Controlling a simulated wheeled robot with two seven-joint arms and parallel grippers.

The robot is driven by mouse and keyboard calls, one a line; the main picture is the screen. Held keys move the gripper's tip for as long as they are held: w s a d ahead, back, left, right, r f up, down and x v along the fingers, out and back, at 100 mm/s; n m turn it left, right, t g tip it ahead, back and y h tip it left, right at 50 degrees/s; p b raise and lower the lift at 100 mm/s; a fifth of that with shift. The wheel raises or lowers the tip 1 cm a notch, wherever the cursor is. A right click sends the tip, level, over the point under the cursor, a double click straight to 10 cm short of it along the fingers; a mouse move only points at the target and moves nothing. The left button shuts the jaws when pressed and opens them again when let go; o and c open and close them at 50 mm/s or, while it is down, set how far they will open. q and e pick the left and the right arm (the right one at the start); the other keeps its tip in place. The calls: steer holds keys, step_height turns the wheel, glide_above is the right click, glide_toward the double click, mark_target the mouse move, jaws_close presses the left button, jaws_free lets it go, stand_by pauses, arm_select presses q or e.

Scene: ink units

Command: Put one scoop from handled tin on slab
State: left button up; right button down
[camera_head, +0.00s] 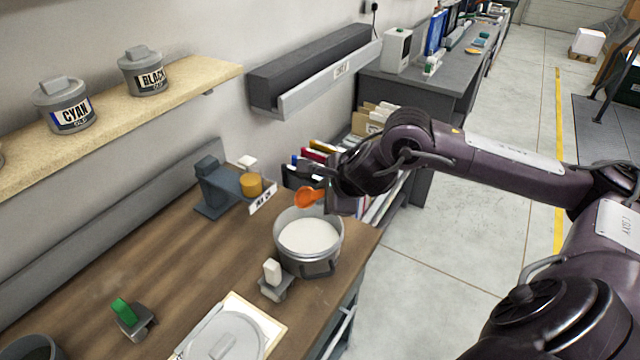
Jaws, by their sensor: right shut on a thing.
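The handled tin (335,245) is an open grey metal pot near the right end of the wooden bench, filled close to the rim with white material. An orange scoop (306,198) is over the tin's back rim, its bowl facing left; no white load shows in it. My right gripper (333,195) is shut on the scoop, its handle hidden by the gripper. I cannot tell for sure which thing is the slab; a pale board (268,325) lies at the bench's front with a grey round lid (222,338) on it. My left gripper is not in view.
A small stand with a white block (272,272) is close to the tin's front left. A grey stand with an amber cylinder (251,184) is behind. A green-topped block (124,312) is left. Bare wood (170,255) lies between. A shelf (190,95) holds labelled tins.

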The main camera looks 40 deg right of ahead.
step_height(320, 180, down, 12)
steer(key=w+a+b, duration=0.1)
steer(key=w+b, duration=0.1)
steer(key=b, duration=0.8)
steer(key=shift+f, duration=0.25)
steer(key=shift+r, duration=0.15)
step_height(320, 180, up, 11)
steer(key=p, duration=0.8)
stand_by(0.4)
